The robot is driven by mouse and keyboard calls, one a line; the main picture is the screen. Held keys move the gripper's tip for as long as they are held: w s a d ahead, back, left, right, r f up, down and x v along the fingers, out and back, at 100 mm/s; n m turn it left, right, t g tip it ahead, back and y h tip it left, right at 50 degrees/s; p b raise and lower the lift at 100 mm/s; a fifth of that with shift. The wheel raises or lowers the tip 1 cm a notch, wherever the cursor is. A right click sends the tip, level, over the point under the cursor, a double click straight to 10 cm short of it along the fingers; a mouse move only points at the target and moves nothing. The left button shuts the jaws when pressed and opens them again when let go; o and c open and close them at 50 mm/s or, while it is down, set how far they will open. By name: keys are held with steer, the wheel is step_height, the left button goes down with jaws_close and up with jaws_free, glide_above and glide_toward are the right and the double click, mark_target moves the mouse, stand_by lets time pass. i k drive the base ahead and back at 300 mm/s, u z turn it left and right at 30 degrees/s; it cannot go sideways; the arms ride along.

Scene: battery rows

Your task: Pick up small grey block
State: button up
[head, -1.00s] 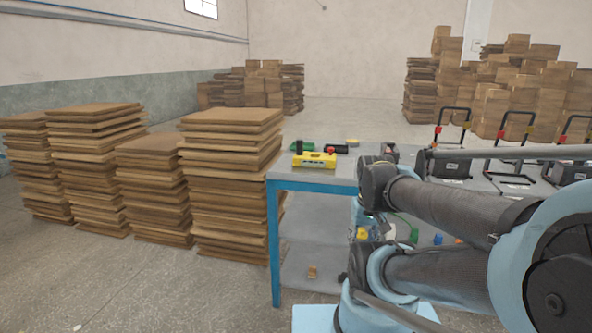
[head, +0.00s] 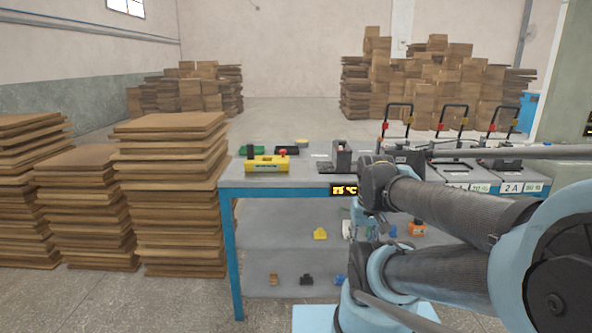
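I cannot single out the small grey block for certain. A small pale grey piece (head: 347,230) stands on the middle shelf of the blue-framed table, partly beside my arm. A small dark block (head: 306,280) lies on the lowest shelf. A larger grey-and-black device (head: 341,157) stands on the tabletop. My folded arm fills the right side of the head view and covers part of the table and its shelves. My gripper cannot be made out.
The blue-framed table (head: 228,245) bears a yellow device (head: 267,164) on top. A yellow piece (head: 320,233) and an orange piece (head: 416,228) are on the shelf. Stacks of brown boards (head: 170,200) stand close at left. Floor in front of the table is clear.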

mark_target(342, 153)
steer(key=z, duration=0.05)
steer(key=i, duration=1)
steer(key=z, duration=1.65)
steer(key=k, duration=1.1)
steer(key=u, duration=0.55)
